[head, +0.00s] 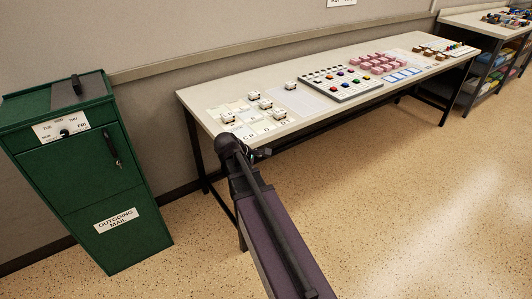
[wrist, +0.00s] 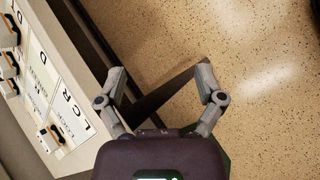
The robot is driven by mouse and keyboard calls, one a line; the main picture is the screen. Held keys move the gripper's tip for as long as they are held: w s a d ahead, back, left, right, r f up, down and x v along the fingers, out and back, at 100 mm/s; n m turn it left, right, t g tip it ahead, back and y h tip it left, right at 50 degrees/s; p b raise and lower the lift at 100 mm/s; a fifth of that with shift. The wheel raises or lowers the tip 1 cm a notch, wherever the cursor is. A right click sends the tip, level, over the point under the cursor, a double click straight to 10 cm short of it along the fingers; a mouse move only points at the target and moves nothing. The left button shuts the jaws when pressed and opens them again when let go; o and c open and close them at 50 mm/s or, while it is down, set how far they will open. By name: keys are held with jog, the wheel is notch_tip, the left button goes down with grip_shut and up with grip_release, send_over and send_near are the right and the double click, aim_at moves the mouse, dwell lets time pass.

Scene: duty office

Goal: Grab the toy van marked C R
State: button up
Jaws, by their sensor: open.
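Several small white toy vans stand at the near left end of the long table. One van (head: 228,118) is at the front left corner; others are a van (head: 253,95), a van (head: 265,104), a van (head: 280,113) and a van (head: 290,85) set further back. Markings on the vans themselves are too small to read. My gripper (wrist: 161,70) is open and empty, over the floor just off the table's front edge, apart from the vans.
The long table (head: 190,97) also carries a tray of coloured pieces (head: 340,83) and pink blocks (head: 376,62) to the right. A green outgoing mail box (head: 85,165) stands left of the table. Open speckled floor (head: 400,200) lies in front. A shelf table (head: 480,22) is far right.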

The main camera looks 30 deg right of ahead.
jog(key=s+a+f+m+y, duration=0.1)
jog(key=s+a+m+y, duration=0.1)
jog(key=a, duration=0.4)
jog(key=s+a+f+m+y, duration=0.1)
jog(key=s+a+m+y, duration=0.2)
jog(key=a, duration=0.3)
jog(key=s+a+f+m+g+y, duration=0.1)
jog(key=s+a+f+m+y, duration=0.1)
jog(key=s+a+m, duration=0.3)
jog(key=shift+a+y, duration=0.3)
jog(key=shift+a, duration=0.8)
jog(key=shift+s, duration=0.1)
